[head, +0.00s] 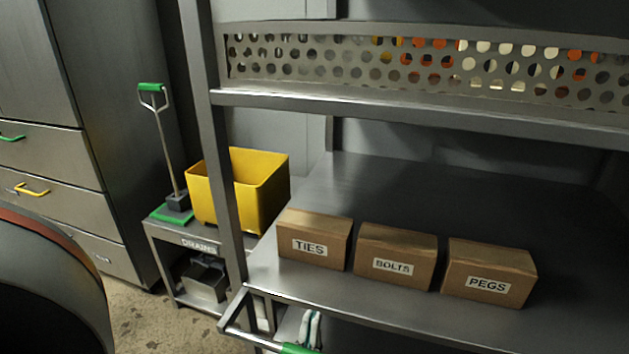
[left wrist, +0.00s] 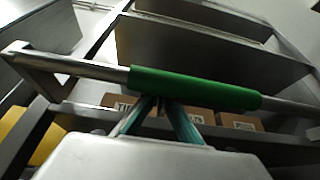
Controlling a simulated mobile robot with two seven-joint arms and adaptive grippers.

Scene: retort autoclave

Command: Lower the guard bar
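The guard bar is a metal bar with a green grip (head: 298,349); its left part (head: 250,339) shows at the bottom of the head view, at the shelf's front. In the left wrist view the bar (left wrist: 90,68) crosses the picture, bent at its left end, with the green grip (left wrist: 195,88) in the middle. My left gripper (head: 311,322) has its pale, teal-edged fingers close together beside the grip. In the left wrist view its fingers (left wrist: 158,103) converge at the grip's lower edge. The grip hides the tips; contact is unclear. My right gripper is not in view.
Boxes labelled TIES (head: 314,239), BOLTS (head: 396,256) and PEGS (head: 489,272) stand on the metal shelf (head: 400,185). A perforated panel (head: 340,65) is above. A yellow bin (head: 262,195) and a green-handled tool (head: 163,130) stand on the DRAIN cart (head: 185,238) at left.

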